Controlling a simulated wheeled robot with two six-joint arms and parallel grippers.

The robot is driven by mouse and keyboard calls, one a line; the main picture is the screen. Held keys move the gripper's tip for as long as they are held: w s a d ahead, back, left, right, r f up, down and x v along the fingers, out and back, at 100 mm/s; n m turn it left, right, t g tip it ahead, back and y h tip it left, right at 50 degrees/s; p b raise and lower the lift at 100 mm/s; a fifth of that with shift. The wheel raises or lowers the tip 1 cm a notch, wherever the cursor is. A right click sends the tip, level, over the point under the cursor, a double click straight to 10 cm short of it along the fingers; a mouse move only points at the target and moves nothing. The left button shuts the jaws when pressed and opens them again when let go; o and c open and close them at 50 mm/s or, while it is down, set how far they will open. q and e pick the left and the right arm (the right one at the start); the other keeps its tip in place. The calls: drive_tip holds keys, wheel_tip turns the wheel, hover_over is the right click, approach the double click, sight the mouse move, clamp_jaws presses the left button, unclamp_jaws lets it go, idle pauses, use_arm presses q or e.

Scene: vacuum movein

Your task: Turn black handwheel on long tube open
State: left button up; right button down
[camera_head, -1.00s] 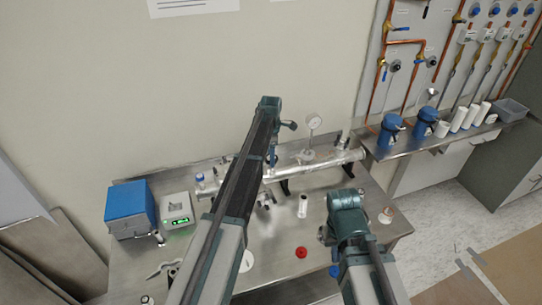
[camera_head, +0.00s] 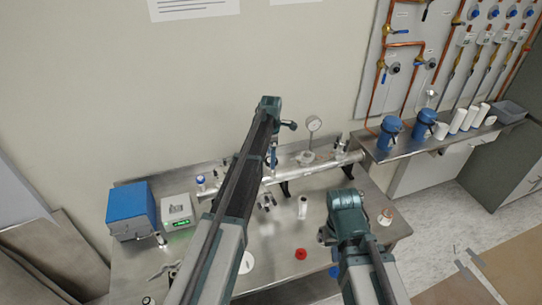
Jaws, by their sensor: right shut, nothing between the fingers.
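The long silver tube (camera_head: 320,170) lies across the back of the steel table (camera_head: 350,262) on dark supports. A round gauge (camera_head: 314,124) stands up from it, and small fittings (camera_head: 341,146) sit near its right end. I cannot pick out the black handwheel at this size.
A blue box (camera_head: 140,209) and a white device with a green display (camera_head: 177,210) stand at the table's left. A white cylinder (camera_head: 303,207) and a red cap (camera_head: 300,254) are mid-table. A shelf (camera_head: 410,144) with blue vessels and white cylinders is at right.

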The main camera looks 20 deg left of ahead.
use_arm(q)
wheel_tip(320, 180, up, 13)
drive_tip(key=p, duration=1.1)
drive_tip(key=shift+f+p, duration=0.2)
drive_tip(key=shift+p, duration=0.2)
drive_tip(key=s+d+m, duration=0.3)
drive_tip(key=s+m, duration=0.8)
drive_tip(key=s, duration=0.4)
drive_tip(key=s+d+m, duration=0.2)
drive_tip(key=s+m, duration=0.9)
drive_tip(key=s, duration=0.3)
drive_tip(key=s+d+f+m+b, duration=0.2)
drive_tip(key=d+f+b, duration=0.3)
drive_tip(key=f+b, duration=0.4)
drive_tip(key=s+d+f+m+y+b, duration=0.1)
drive_tip(key=s+d+f+m+b, duration=0.1)
drive_tip(key=s+d+f+b, duration=0.2)
wheel_tip(320, 180, down, 5)
drive_tip(key=d+b, duration=0.2)
drive_tip(key=b, duration=0.3)
drive_tip(key=shift+s+d+m, duration=0.2)
drive_tip(key=shift+m, duration=0.1)
